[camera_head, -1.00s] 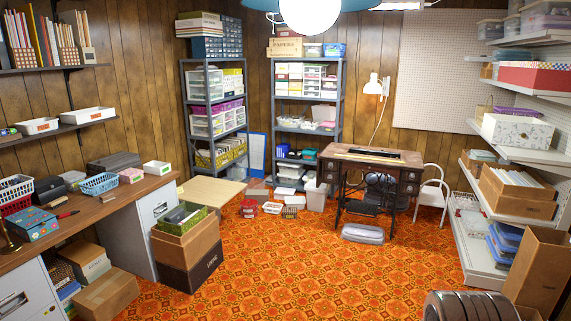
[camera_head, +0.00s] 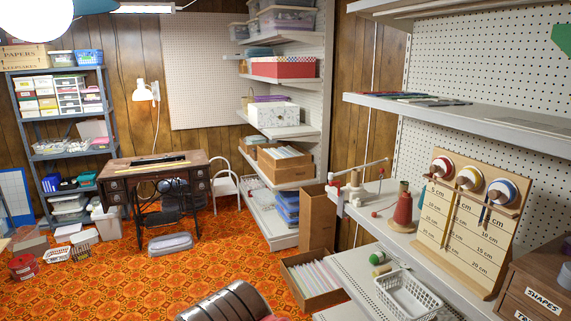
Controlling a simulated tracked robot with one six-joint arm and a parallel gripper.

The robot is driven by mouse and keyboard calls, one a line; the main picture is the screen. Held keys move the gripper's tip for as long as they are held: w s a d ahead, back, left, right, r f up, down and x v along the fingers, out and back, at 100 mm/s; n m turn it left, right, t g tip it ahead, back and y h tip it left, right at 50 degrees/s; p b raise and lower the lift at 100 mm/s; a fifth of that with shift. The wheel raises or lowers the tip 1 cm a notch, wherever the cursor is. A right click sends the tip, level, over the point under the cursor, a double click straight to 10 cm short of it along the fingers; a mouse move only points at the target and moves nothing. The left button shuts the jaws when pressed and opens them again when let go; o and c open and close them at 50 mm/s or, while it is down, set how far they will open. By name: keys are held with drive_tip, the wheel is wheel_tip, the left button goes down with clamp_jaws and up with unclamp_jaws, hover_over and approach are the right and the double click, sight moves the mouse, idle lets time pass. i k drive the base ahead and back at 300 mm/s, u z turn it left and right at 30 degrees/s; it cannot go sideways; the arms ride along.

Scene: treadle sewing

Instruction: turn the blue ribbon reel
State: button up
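The blue ribbon reel (camera_head: 502,191) is the rightmost of three reels on an upright wooden board (camera_head: 460,245) at the right. It has a pale centre and a blue rim. A short blue ribbon seems to hang below it, over the board's printed centimetre marks. A red reel (camera_head: 441,167) and a yellow reel (camera_head: 469,178) sit to its left. The board stands on a pale shelf against the pegboard. My gripper is not in view.
A red cone of thread (camera_head: 402,209) and a winder-like device stand left of the board. A white basket (camera_head: 405,293) is on the lower shelf. A brown drawer box (camera_head: 540,290) is close at the right. Patterned floor left of the shelves is open.

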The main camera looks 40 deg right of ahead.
sight(501, 192)
drive_tip(key=z, duration=2.2)
